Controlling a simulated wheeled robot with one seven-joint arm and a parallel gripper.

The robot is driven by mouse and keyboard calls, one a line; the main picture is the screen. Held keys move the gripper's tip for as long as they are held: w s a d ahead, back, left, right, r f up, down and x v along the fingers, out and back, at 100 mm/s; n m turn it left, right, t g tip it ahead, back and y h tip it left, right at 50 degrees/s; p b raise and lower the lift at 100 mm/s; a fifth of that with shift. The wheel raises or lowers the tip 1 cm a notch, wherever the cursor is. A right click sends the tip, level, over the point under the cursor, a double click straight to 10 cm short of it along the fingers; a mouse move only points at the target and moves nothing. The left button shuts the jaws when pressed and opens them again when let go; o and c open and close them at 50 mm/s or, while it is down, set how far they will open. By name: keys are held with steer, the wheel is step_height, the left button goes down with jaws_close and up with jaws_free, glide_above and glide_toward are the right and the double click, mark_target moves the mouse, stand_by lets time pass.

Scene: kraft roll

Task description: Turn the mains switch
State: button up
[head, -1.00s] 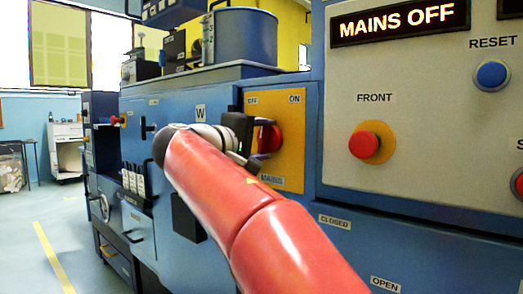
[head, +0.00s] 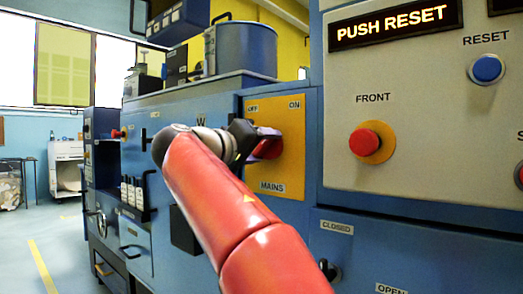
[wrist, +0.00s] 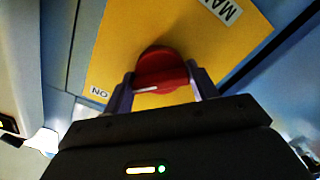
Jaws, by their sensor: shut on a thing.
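The mains switch is a red rotary handle (wrist: 160,72) on a yellow plate (head: 283,172) marked OFF, ON and MAINS. In the wrist view the fingers of my gripper (wrist: 163,88) stand on both sides of the red handle and are shut on it. In the head view my gripper (head: 262,144) is at the plate and hides part of the handle (head: 272,148). The display (head: 395,24) at the top right reads PUSH RESET.
A blue RESET button (head: 487,69) and a red FRONT button (head: 366,142) on a yellow ring are on the grey panel (head: 430,120) to the right. Blue cabinet doors marked CLOSED and OPEN lie below. Open floor (head: 40,235) is at the left.

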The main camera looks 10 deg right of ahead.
steer(key=shift+o, duration=0.2)
steer(key=shift+f, duration=0.1)
steer(key=o, duration=1)
steer(key=shift+c, duration=0.2)
steer(key=v, duration=0.8)
